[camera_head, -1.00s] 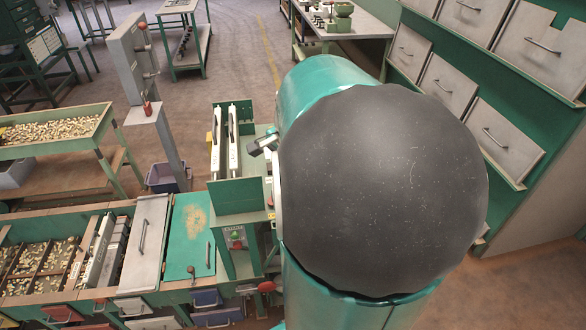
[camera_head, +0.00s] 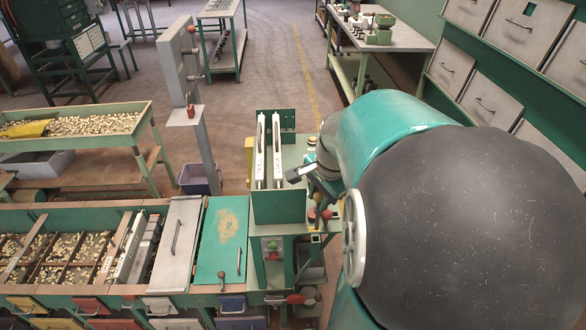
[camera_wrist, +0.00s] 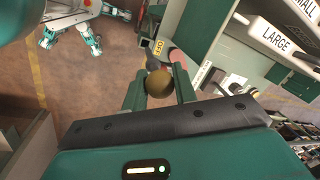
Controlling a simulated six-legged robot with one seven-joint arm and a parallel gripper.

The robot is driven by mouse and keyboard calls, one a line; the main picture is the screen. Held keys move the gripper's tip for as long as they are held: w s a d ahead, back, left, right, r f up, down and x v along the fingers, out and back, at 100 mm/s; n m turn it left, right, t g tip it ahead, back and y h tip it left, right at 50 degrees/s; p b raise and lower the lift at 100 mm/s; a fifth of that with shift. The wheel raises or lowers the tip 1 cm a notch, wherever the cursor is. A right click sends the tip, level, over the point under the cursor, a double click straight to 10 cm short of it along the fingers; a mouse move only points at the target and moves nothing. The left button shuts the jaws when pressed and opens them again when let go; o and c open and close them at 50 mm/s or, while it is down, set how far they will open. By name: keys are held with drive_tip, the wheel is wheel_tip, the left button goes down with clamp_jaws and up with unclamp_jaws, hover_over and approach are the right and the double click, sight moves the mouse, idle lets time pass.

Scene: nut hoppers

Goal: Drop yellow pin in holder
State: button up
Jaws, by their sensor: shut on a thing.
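In the wrist view my gripper (camera_wrist: 158,88) has its two green fingers on either side of a round, dull yellow-brown knob (camera_wrist: 158,83). It appears to be the head of the yellow pin; its shank is hidden. Just beyond it are a small yellow label with black characters (camera_wrist: 157,46) and a pinkish-red round piece (camera_wrist: 176,57). In the head view red (camera_head: 311,215) and dark red (camera_head: 327,214) knobs stand by a small yellow label (camera_head: 316,238) below my wrist. I cannot tell which part is the holder. The fingertips are not clear in the head view.
Nut bins (camera_head: 65,260) lie left. Grey drawers (camera_head: 485,100) line the right. Open floor (camera_head: 270,60) lies behind.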

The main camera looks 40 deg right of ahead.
sight(317, 229)
drive_tip(key=shift+f, duration=0.75)
drive_tip(key=shift+f, duration=0.95)
idle(0.6)
drive_tip(key=shift+f, duration=4)
drive_tip(key=o, duration=1.1)
